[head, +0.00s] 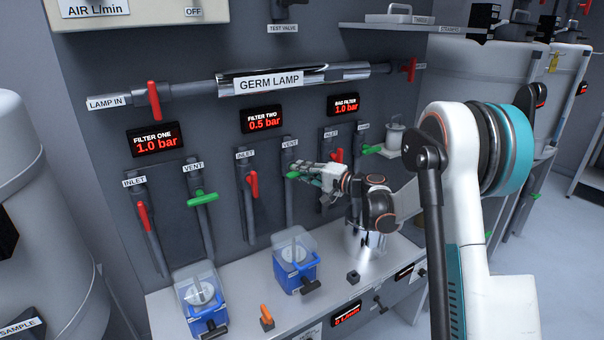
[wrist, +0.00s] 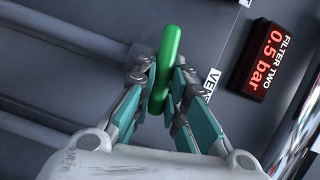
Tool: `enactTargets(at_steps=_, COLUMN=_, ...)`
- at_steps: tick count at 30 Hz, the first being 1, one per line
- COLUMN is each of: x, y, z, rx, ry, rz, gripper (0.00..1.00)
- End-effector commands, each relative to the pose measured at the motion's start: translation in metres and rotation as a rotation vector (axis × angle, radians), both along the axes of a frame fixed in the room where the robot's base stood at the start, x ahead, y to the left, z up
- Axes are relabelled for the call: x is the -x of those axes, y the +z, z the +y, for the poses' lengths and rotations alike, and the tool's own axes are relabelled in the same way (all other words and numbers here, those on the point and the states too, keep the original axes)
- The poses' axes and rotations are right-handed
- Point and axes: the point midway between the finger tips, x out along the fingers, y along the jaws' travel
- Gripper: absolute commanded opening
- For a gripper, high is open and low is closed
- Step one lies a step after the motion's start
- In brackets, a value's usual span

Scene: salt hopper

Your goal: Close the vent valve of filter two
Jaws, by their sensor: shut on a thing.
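The vent valve of filter two has a green handle (head: 294,175) below its VENT label (head: 290,143); it lies crosswise to its pipe. In the wrist view the green handle (wrist: 171,45) stands between my fingers. My gripper (head: 312,173) is shut on this handle, and its fingertips (wrist: 162,78) touch it from both sides. The valve body behind is partly hidden by my fingers. The filter two display (head: 262,120) reads 0.5 bar, also in the wrist view (wrist: 264,60).
Filter two's red inlet handle (head: 253,184) is left of my gripper, along its pipe. Filter one's green vent handle (head: 203,198) is farther left. Bag filter valves, with a green handle (head: 373,149), are close on the right. Blue-based clear containers (head: 297,267) stand on the bench below.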

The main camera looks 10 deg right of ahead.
Motion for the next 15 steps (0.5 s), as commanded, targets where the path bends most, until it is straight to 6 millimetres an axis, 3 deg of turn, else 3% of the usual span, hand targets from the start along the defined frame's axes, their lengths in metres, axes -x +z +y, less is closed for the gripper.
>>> enactTargets(at_steps=15, x=0.0001, y=-0.0021, z=-0.0008, rx=-0.126, ry=-0.001, rz=0.042, gripper=0.0)
